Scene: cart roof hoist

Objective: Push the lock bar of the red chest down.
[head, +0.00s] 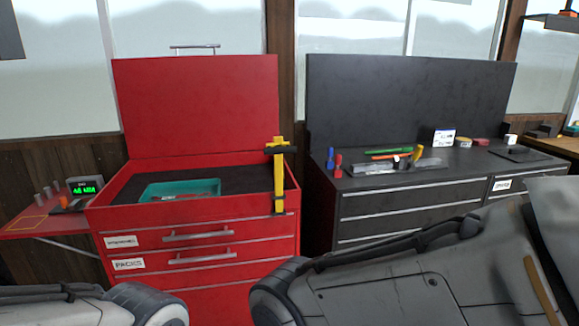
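The red chest (200,265) stands left of centre with its lid (195,105) raised. A yellow lock bar (280,180) with a black crosspiece stands upright at the chest's front right corner. Its top rises above the chest rim, and its lower end meets a dark bracket on the front face. A teal tray (180,190) lies inside the open top, with contents too small to tell. My two arms cross the bottom of the view, below and in front of the chest. Neither gripper shows, and nothing of mine touches the bar.
A side shelf (35,222) with a green-lit display (84,190) juts from the chest's left. A dark chest (415,195) stands to the right, holding a clear tray (385,168), screwdrivers and small items. A narrow gap separates the chests. Free air surrounds the upper bar.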

